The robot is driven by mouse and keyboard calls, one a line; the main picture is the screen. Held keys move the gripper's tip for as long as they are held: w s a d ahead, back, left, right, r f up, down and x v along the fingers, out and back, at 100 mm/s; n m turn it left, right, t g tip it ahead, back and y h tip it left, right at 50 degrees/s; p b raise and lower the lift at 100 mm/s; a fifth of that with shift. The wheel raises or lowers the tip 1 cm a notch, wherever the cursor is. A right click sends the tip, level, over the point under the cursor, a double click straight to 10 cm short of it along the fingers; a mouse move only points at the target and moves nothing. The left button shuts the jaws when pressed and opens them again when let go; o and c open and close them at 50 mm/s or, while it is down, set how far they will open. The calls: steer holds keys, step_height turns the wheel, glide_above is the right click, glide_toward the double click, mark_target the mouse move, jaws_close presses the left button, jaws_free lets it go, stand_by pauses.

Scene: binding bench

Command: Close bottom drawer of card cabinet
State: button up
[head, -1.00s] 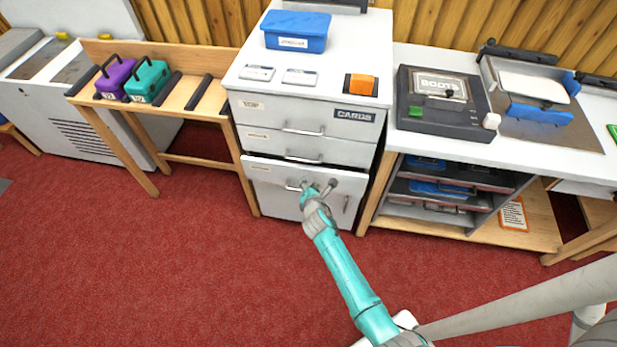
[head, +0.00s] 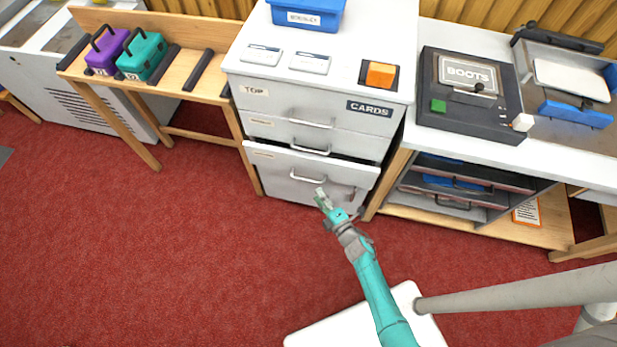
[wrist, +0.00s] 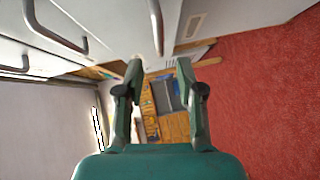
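The white card cabinet (head: 232,68) stands in the middle of the head view, with a CARDS label and several stacked fronts. Its bottom drawer (head: 272,168) stands out a little from the body, with a dark gap behind its top edge at the right. The bar handle (head: 308,179) is on that drawer's front. My gripper (head: 321,196) is in front of the drawer, just below and right of the handle; contact cannot be told. In the wrist view my gripper (wrist: 160,66) has its fingers apart with nothing between them. Pale fronts with bar handles (wrist: 156,28) show beyond it.
A wooden rack (head: 200,98) with purple (head: 104,52) and teal (head: 141,57) cases stands left. A bench with a BOOTS machine (head: 468,93) and shelves below stands right. A blue tub (head: 307,14) sits on the cabinet. Red carpet in front is clear.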

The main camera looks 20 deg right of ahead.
mark_target(307, 180)
steer(key=x, duration=0.9)
steer(key=shift+s, duration=0.1)
jaws_close()
